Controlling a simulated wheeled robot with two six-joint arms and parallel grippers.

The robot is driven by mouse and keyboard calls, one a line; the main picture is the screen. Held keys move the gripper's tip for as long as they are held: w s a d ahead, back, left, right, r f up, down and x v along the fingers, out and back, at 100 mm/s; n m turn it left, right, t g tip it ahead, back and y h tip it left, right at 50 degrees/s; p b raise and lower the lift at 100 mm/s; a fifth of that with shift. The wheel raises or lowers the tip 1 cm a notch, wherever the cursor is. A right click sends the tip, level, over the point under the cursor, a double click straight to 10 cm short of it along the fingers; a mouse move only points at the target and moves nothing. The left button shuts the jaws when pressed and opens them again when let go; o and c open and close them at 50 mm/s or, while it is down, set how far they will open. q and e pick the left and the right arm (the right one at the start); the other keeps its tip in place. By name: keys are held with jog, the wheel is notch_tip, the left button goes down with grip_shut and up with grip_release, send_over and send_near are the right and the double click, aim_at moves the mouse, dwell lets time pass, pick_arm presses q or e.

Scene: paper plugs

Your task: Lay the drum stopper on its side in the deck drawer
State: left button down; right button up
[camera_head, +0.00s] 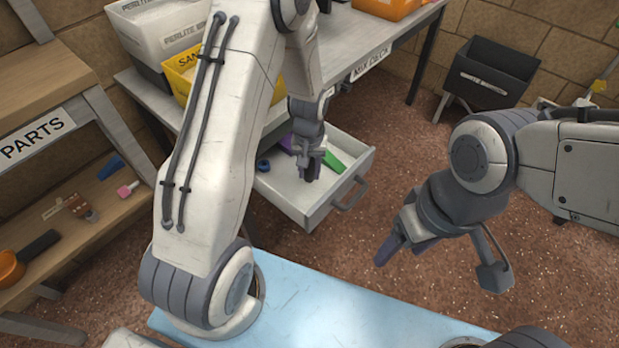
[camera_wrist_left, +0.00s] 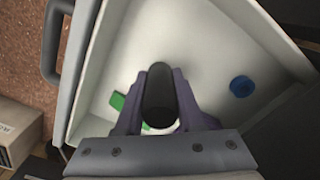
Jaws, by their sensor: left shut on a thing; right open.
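The deck drawer (camera_head: 325,211) is pulled out under the bench marked MIX DECK. My left gripper (camera_head: 309,172) points down over it. In the left wrist view its fingers (camera_wrist_left: 161,98) are shut on a dark round-ended piece, apparently the drum stopper (camera_wrist_left: 159,92), seen against the pale drawer floor (camera_wrist_left: 190,50). Most of the stopper is hidden in the head view, and I cannot tell whether it touches the floor. My right gripper (camera_head: 403,252) is open and empty, right of the drawer and apart from it.
In the drawer lie a green piece (camera_head: 333,161), a blue round piece (camera_wrist_left: 241,87) and a purple piece (camera_head: 286,143). A yellow bin (camera_head: 181,75) and a perlite box (camera_head: 160,30) stand on the bench. The PARTS shelf (camera_head: 40,135) is at left, a black bin (camera_head: 490,72) at right.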

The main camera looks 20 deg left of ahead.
pick_arm(q)
jog(key=shift+f+b, duration=0.3)
jog(key=shift+f, duration=0.9)
jog(key=shift+f, duration=0.2)
jog(key=c, duration=0.5)
grip_release()
